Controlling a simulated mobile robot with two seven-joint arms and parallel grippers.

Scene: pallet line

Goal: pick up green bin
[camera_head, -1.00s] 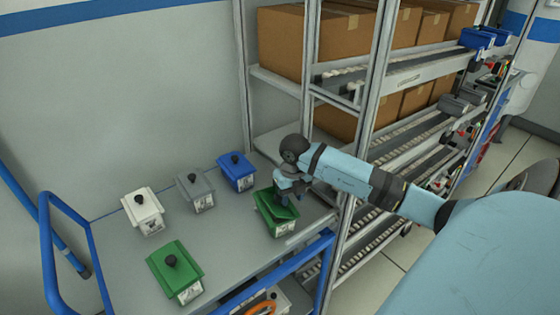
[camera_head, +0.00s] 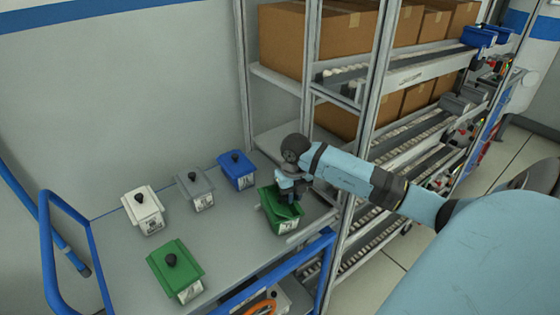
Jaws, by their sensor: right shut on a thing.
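Two green bins are in view on the blue-framed cart. One green bin (camera_head: 270,212) is at the cart's right side, under my right gripper (camera_head: 291,195). The gripper reaches down from above and is shut on this bin's top. The grasp point is partly hidden by the gripper. The bin looks slightly tilted, and I cannot tell whether its base is clear of the cart top. The other green bin (camera_head: 185,265) stands at the front left with a black knob on its lid. My left gripper is out of view.
A blue bin (camera_head: 238,172), a grey bin (camera_head: 194,190) and a white bin (camera_head: 144,212) stand along the back of the cart top (camera_head: 225,250). A rack with cardboard boxes (camera_head: 281,42) and roller shelves rises close behind and right of my right gripper.

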